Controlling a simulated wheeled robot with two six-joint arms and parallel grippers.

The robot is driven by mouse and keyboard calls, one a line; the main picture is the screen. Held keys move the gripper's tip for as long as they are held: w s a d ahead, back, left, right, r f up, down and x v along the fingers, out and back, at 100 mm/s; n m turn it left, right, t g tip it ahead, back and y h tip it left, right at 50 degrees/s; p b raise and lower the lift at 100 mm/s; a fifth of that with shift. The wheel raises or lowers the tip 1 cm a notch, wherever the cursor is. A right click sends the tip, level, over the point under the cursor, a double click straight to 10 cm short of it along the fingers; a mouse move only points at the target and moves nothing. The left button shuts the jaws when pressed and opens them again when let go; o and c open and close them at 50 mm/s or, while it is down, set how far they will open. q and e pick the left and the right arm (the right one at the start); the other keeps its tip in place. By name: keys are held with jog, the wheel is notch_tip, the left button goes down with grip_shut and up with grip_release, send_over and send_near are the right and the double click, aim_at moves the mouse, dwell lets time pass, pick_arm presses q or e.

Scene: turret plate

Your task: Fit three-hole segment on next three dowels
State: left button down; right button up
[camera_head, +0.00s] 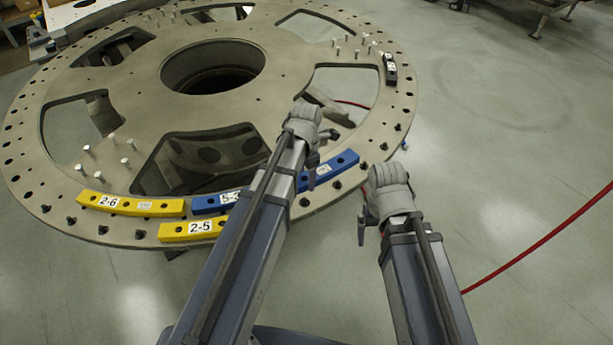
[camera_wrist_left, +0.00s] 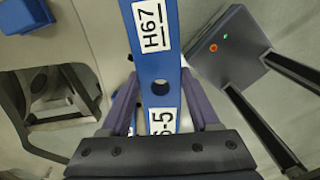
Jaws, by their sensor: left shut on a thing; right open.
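My left gripper (camera_head: 314,156) is over the near right part of the plate's ring. The left wrist view shows its two fingers (camera_wrist_left: 158,108) shut on a blue segment (camera_wrist_left: 157,85) labelled H67, with a dark hole between two white labels. In the head view a blue segment (camera_head: 343,163) shows right of the left arm, beside that gripper. Another blue stretch (camera_head: 204,204) shows left of the arm; the arm hides what lies between. Black dowels (camera_head: 306,202) stand along the ring's near rim. My right gripper (camera_head: 364,222) is open and empty, off the plate's right edge.
The large round grey plate (camera_head: 140,85) has cut-outs and a central hole. Yellow segments 2-6 (camera_head: 160,207) and 2-5 (camera_head: 180,232) lie at the near left. A black segment (camera_head: 390,72) lies at the far right. Silver pins (camera_head: 125,162) stand up. A red cable (camera_head: 540,243) crosses the floor.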

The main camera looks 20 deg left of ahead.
pick_arm(q)
jog(key=shift+f, duration=0.2)
jog(key=shift+f+b, duration=4.35)
jog(key=shift+b, duration=0.25)
jog(key=shift+c, duration=0.2)
grip_release()
notch_tip(320, 180, up, 8)
jog(key=p, duration=0.8)
jog(key=shift+f, duration=0.1)
